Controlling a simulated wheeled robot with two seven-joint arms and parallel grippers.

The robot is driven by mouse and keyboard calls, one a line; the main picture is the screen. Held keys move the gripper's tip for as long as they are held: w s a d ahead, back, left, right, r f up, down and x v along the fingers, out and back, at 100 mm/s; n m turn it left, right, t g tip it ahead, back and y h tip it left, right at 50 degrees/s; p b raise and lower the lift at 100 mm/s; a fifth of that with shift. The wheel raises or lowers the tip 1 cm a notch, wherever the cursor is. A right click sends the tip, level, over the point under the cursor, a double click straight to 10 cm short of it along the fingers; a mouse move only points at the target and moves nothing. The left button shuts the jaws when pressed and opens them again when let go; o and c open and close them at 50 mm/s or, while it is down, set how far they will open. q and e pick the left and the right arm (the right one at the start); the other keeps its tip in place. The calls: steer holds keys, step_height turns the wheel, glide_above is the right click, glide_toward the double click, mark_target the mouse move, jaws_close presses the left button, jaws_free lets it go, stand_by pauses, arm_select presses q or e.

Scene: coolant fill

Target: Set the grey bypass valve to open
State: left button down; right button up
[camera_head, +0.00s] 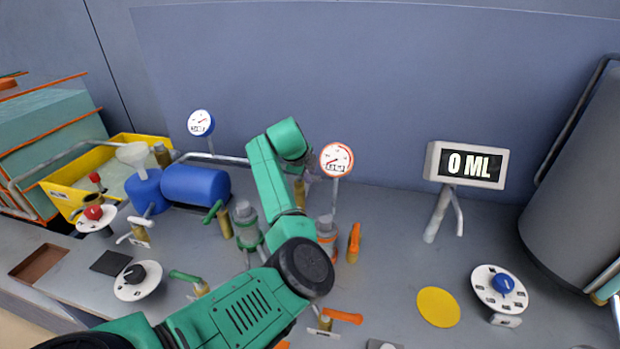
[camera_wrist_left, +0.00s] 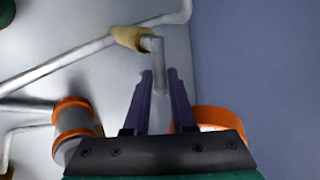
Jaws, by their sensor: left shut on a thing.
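The grey bypass valve is a brass body with a grey lever. Its brass body (camera_head: 299,193) shows in the head view at the back of the bench, left of the red-ringed gauge. In the left wrist view the brass body (camera_wrist_left: 131,38) sits on a grey pipe, and its grey lever (camera_wrist_left: 158,50) runs between my fingers. My left gripper (camera_wrist_left: 160,76) is shut on this lever. In the head view the gripper (camera_head: 309,173) is small and partly hidden behind my wrist, so the lever's angle is hard to tell there. My right gripper is not in view.
The red-ringed gauge (camera_head: 337,160) stands right beside my left gripper. An orange-handled valve (camera_head: 354,242) and an orange-banded cylinder (camera_head: 327,236) are close by. A blue tank (camera_head: 195,184) lies to the left. A display reading 0 ML (camera_head: 467,165) stands right. Bench between is clear.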

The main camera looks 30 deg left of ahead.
arm_select(q)
steer(key=shift+s+a+r+m+g+h+b, duration=0.1)
steer(key=shift+s+a+m+g+h+b, duration=0.4)
steer(key=shift+m+h, duration=1)
steer(key=shift+s+a+r+m+g+h+b, duration=0.1)
steer(key=shift+s+a+m+g+h+b, duration=0.4)
steer(key=shift+m, duration=1.85)
steer(key=shift+s+a+m+g+h+b, duration=0.35)
steer(key=shift+a+m+h+b, duration=0.45)
steer(key=shift+m, duration=1.15)
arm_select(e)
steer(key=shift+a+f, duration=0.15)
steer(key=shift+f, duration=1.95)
arm_select(q)
steer(key=shift+d, duration=0.3)
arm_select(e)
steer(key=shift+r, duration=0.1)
arm_select(q)
steer(key=c, duration=0.8)
jaws_free()
steer(key=shift+f, duration=0.1)
steer(key=shift+o, duration=0.2)
steer(key=p+v, duration=0.3)
steer(key=v, duration=1.1)
steer(key=shift+a+p, duration=0.3)
steer(key=shift+a, duration=0.05)
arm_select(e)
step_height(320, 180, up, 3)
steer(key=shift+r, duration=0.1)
